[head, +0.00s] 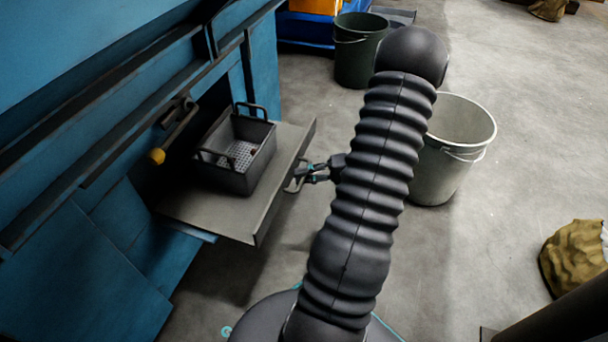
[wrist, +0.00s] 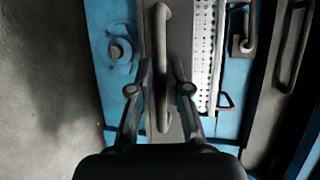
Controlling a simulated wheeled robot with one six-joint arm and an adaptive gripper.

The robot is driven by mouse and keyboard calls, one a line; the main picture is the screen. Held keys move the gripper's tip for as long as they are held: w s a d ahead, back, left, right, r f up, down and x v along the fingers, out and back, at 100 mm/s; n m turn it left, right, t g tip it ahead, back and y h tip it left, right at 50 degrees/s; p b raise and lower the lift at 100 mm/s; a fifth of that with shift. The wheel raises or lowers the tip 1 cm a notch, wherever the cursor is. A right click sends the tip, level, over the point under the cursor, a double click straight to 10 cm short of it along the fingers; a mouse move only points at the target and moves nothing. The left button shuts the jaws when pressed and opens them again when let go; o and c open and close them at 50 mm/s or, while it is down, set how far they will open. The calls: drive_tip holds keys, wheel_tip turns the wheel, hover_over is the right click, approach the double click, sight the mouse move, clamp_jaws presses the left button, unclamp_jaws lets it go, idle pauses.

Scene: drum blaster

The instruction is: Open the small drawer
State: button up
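The small drawer (head: 200,212) is a flat grey tray standing out from the blue machine, with its dark front edge facing my gripper. Its pale curved handle (wrist: 162,30) runs lengthwise in the wrist view and shows small at the drawer front in the head view (head: 294,184). My gripper (wrist: 162,68) has one finger on each side of the handle bar. The fingers are apart, with narrow gaps beside the bar. In the head view my gripper (head: 305,176) is at the drawer front, partly hidden by my arm.
A dark metal basket (head: 232,180) with a perforated floor sits on the drawer. A green bucket (head: 355,72) and a grey bucket (head: 440,178) stand on the floor beyond my arm.

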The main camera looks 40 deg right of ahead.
drive_tip(key=shift+o, duration=0.9)
drive_tip(key=v, duration=1.2)
